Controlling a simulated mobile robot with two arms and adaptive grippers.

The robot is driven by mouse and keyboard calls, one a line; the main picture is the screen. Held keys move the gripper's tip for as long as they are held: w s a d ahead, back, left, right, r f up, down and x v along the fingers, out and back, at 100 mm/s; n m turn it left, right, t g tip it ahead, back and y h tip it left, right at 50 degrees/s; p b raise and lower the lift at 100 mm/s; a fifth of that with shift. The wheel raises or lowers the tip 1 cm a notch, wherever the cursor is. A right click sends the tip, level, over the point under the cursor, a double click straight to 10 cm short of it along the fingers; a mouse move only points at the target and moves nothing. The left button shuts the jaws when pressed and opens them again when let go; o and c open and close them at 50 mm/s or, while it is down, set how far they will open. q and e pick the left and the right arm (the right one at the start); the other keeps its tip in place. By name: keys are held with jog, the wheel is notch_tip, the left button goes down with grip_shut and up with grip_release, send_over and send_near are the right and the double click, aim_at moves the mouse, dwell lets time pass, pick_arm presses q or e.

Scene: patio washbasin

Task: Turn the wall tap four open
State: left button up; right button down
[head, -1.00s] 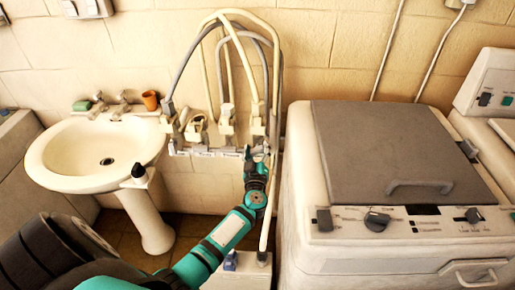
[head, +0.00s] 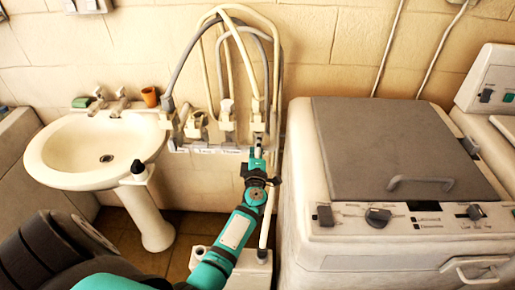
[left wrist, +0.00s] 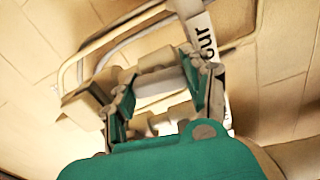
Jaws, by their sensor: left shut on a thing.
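Wall tap four (head: 258,125) is the rightmost of the row of pale taps on the wall, with a hose running up from it in the head view. My left gripper (head: 258,147) is right at it, reaching up from below. In the left wrist view my left gripper (left wrist: 158,88) has its two green fingers on either side of a pale part of the tap (left wrist: 160,85) and is shut on it. A white label (left wrist: 207,38) ending in "our" shows just beyond the fingers. How far the tap is turned cannot be told. My right gripper is not in view.
Other taps (head: 196,125) with looping hoses stand close on the left. A white washbasin (head: 60,180) is further left. A washing machine with a grey lid (head: 390,150) stands close on the right. A pale hose hangs beside my forearm.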

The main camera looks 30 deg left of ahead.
pick_arm(q)
jog(key=shift+f+n, duration=0.1)
jog(key=shift+n, duration=0.9)
jog(key=o, duration=1.2)
jog(key=v, duration=0.7)
jog(key=shift+s+d, duration=0.15)
jog(key=shift+s, duration=0.1)
